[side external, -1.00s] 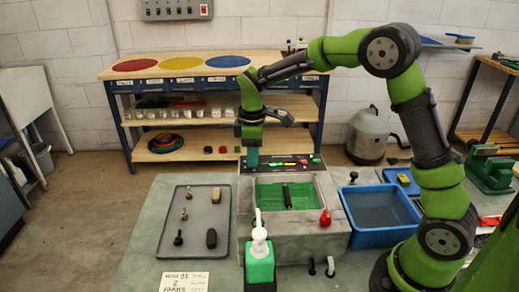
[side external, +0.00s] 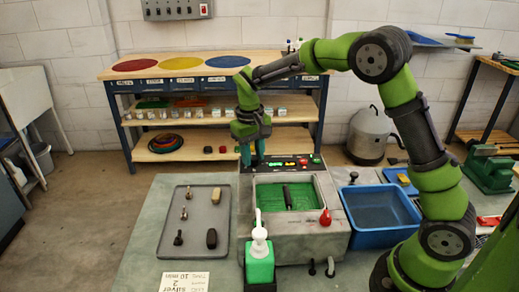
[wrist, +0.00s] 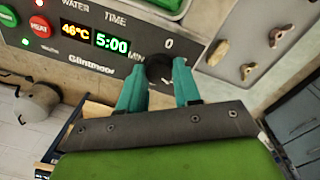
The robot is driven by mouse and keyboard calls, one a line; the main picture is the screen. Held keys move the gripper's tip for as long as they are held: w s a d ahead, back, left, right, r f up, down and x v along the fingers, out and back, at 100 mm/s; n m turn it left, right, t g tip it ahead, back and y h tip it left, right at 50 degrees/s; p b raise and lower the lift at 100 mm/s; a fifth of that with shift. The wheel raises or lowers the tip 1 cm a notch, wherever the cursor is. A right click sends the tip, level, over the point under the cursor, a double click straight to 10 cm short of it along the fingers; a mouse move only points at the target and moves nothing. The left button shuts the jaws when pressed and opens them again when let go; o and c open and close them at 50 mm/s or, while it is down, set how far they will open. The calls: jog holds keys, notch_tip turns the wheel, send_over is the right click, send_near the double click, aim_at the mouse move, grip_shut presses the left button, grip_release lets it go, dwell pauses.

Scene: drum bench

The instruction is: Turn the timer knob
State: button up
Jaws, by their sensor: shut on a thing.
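The timer knob (wrist: 159,68) is a dark round knob on the black control panel (wrist: 95,50), just right of the green "5:00" time display (wrist: 111,42) in the wrist view. A "0" mark stands beside it on the panel. My gripper (wrist: 158,72) has its two teal fingers closed on either side of the knob, gripping it. In the side view my gripper (side external: 251,160) points down at the left end of the panel (side external: 290,162), and the knob is hidden there by the fingers.
The grey machine (side external: 325,215) has a green basin with a dark object in it. A grey tray (side external: 195,240) with small parts is at left. A green soap bottle (side external: 259,262) stands in front, and a blue tub (side external: 380,228) is at right.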

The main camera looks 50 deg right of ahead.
jog(key=m, duration=1.2)
jog(key=shift+d+m, duration=0.1)
jog(key=shift+m, duration=0.2)
dwell(0.4)
jog(key=o, duration=1.1)
jog(key=shift+c, duration=0.2)
notch_tip(320, 180, up, 17)
jog(key=shift+w, duration=0.45)
jog(key=shift+f, duration=0.1)
